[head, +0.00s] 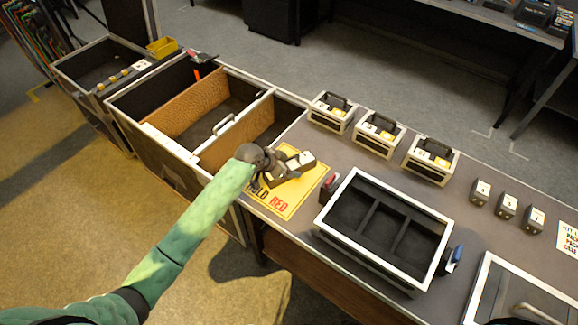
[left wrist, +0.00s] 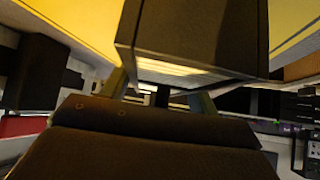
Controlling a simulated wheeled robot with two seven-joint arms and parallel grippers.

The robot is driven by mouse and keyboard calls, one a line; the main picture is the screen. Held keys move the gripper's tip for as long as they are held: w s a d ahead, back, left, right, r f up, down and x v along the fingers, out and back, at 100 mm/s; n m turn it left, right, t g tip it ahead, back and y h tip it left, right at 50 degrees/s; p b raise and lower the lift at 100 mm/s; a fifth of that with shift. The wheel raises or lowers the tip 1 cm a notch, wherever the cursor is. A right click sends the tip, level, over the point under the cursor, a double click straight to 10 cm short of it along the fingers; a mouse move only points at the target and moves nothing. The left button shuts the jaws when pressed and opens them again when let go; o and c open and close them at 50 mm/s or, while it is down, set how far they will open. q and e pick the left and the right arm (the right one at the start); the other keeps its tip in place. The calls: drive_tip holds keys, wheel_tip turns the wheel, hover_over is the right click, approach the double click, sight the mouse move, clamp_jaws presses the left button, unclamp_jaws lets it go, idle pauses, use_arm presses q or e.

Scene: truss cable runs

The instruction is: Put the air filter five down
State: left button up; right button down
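My left gripper (head: 268,172) is over the yellow mat (head: 283,205) marked "HOLD RED". In the left wrist view a dark box (left wrist: 195,40) fills the space between its two fingers (left wrist: 160,98), and they appear closed on it. In the head view small dark boxes with pale tops (head: 303,160) show at the gripper, over the mat. I cannot read a number on them, so which is air filter five is not certain. I cannot tell whether the held box touches the mat. My right gripper is not in view.
A white-rimmed tray with empty compartments (head: 335,222) stands right of the mat. Three small numbered boxes (head: 507,206) stand in a row farther right. Three handled cases (head: 378,134) line the back. A large open case (head: 150,140) with brown dividers adjoins on the left.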

use_arm(q)
drive_tip(key=shift+o, duration=1)
